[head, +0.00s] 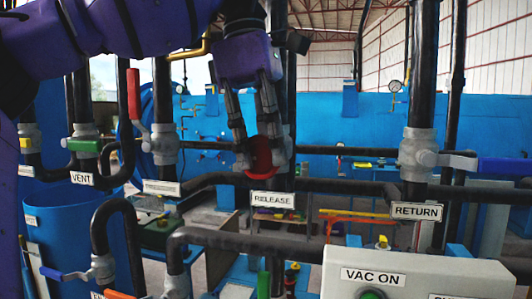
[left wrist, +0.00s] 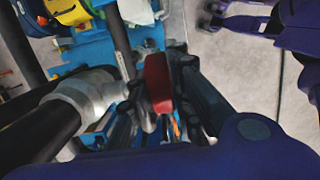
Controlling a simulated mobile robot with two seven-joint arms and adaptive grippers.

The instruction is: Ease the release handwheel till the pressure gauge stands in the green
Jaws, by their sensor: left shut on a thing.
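The red release handwheel (head: 262,157) is on the pipework above the RELEASE label (head: 272,199), near the middle of the head view. My left gripper (head: 263,150) comes down from above with its dark fingers on either side of the wheel, shut on it. In the left wrist view the wheel (left wrist: 158,82) shows edge-on as a red bar between the fingers. A small round dial gauge (head: 395,86) stands on the back pipework to the right; its needle and any green band are too small to read.
A red-handled valve (head: 134,94) and the green VENT valve (head: 84,144) are to the left. The RETURN valve with its blue lever (head: 503,166) is to the right. A VAC ON control box (head: 420,262) is in front at lower right. Dark pipes run close around the wheel.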

